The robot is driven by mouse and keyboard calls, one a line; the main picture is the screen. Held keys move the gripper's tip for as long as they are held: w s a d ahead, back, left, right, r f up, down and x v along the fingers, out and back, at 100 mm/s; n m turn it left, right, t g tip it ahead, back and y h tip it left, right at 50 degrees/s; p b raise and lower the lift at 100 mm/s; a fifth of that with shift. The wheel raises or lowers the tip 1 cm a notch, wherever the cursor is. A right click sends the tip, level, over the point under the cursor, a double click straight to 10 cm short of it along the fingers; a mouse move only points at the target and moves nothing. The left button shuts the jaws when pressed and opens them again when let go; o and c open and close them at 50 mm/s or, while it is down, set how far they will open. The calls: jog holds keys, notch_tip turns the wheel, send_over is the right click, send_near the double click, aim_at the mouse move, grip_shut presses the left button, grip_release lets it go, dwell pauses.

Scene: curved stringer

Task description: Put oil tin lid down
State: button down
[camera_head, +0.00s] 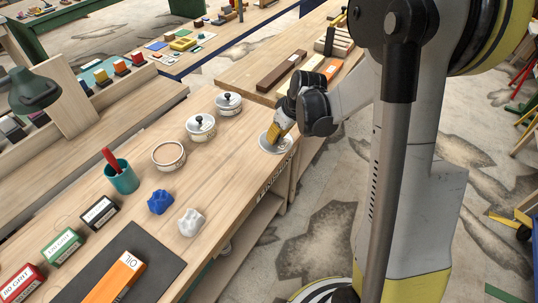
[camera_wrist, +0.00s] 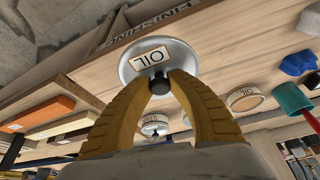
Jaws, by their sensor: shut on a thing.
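The oil tin lid (camera_head: 275,143) is a pale metal disc at the right front edge of the bench. In the wrist view the lid (camera_wrist: 178,55) shows an OIL label and a black knob. My gripper (camera_wrist: 160,82) is shut on that knob, with a yellow finger on each side. In the head view my gripper (camera_head: 282,128) is directly over the lid and partly covers it. I cannot tell whether the lid touches the bench top. The lidless oil tin (camera_head: 168,156) stands to the left; it also shows in the wrist view (camera_wrist: 245,100).
Two lidded tins (camera_head: 201,127) (camera_head: 229,104) with black knobs stand behind the lidless tin. A teal cup (camera_head: 122,178), a blue rag (camera_head: 161,201) and a white rag (camera_head: 191,222) lie nearer. The bench (camera_head: 235,165) is bare between the tins and the lid.

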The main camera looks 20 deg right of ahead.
jog(key=b, duration=0.4)
send_over(245, 153)
jog(key=s, duration=0.1)
jog(key=f, duration=0.6)
jog(key=shift+s+d+f, duration=0.1)
jog(key=shift+d+f, duration=0.2)
jog(key=shift+f, duration=0.05)
jog(key=shift+f+b, duration=0.65)
jog(key=shift+f, duration=1.25)
jog(key=shift+f, duration=0.25)
jog(key=c, duration=1.3)
grip_release()
jog(key=shift+r, duration=0.1)
